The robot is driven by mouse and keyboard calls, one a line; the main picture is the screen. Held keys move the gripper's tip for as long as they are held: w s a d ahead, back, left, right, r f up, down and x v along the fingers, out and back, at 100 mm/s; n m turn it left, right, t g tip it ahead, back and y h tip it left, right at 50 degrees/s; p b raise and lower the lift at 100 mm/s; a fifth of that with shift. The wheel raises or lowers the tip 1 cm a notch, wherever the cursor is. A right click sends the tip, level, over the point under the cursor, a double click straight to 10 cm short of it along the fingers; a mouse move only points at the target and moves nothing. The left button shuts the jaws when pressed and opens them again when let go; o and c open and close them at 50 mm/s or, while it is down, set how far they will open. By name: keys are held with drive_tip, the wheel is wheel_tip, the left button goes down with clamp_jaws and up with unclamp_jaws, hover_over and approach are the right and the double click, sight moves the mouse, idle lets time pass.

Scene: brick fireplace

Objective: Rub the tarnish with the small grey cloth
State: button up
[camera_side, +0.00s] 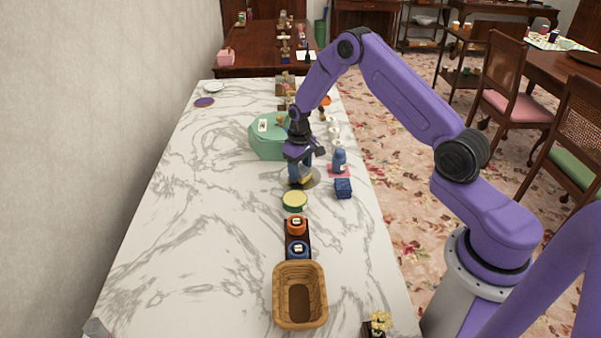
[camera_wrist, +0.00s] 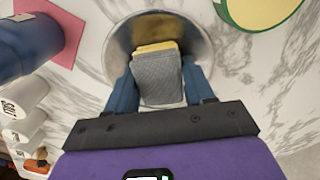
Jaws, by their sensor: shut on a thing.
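My gripper (camera_wrist: 158,88) is shut on the small grey cloth (camera_wrist: 160,80), with one blue finger on each side of it. A yellow patch (camera_wrist: 156,47) shows at the cloth's far edge; I cannot tell whether it is part of the cloth. Below is a round silver dish (camera_wrist: 196,42), which also shows in the side view (camera_side: 313,180) under my gripper (camera_side: 300,176). The cloth is over the dish; I cannot tell whether they touch.
A green-rimmed yellow round tin (camera_side: 294,201) is close in front of the dish. A blue bottle (camera_side: 339,159) stands on a pink cloth, near a dark blue block (camera_side: 343,188). A basket (camera_side: 300,318) is nearer. The left marble is mostly clear.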

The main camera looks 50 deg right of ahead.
sight(300, 185)
drive_tip(key=shift+w+d, duration=1.7)
drive_tip(key=shift+s+a, duration=3)
drive_tip(key=shift+w+d, duration=0.35)
drive_tip(key=shift+w, duration=0.2)
drive_tip(key=shift+w+d, duration=0.2)
drive_tip(key=shift+d, duration=0.05)
drive_tip(key=shift+w+d, duration=0.4)
drive_tip(key=shift+w+d+f, duration=0.1)
drive_tip(key=shift+w+d, duration=0.45)
drive_tip(key=shift+w+d+r, duration=0.2)
drive_tip(key=shift+w+d, duration=0.55)
drive_tip(key=shift+w, duration=0.05)
drive_tip(key=shift+w+d+f, duration=0.2)
drive_tip(key=shift+w+d, duration=0.05)
drive_tip(key=shift+w+d+r, duration=0.15)
drive_tip(key=shift+w+d, duration=0.15)
drive_tip(key=shift+d, duration=0.05)
drive_tip(key=shift+s+a, duration=2.8)
drive_tip(key=shift+a, duration=0.05)
drive_tip(key=shift+s+a+r, duration=0.1)
wheel_tip(300, 185, up, 8)
